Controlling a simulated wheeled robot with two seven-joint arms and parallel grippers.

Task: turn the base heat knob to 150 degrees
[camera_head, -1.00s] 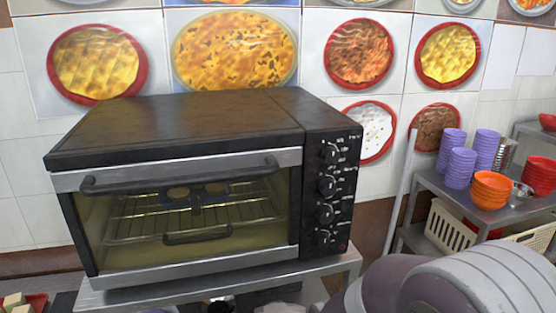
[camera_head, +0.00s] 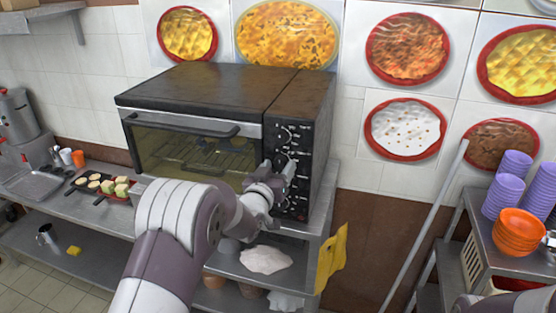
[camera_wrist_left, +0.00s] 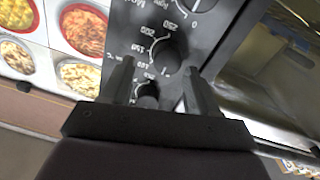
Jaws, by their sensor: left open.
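The black toaster oven (camera_head: 225,88) stands on a metal stand. Its control panel (camera_head: 318,140) has several black knobs in a column. My left gripper (camera_head: 286,172) is at the panel's middle, hiding part of the knob column. In the left wrist view, my left gripper (camera_wrist_left: 158,66) is open. A black knob (camera_wrist_left: 168,55) with a printed scale reading 150, 200 and 250 lies at the fingertips. Another knob (camera_wrist_left: 149,92) shows between the fingers, nearer the palm. I cannot tell which knob is base heat, or whether the fingers touch one.
The oven door (camera_head: 190,150) is shut, with a bar handle (camera_head: 180,125) across its top. A yellow cloth (camera_head: 331,258) hangs at the stand's right side. A rack with purple cups (camera_head: 507,190) and orange bowls (camera_head: 520,232) stands at the right.

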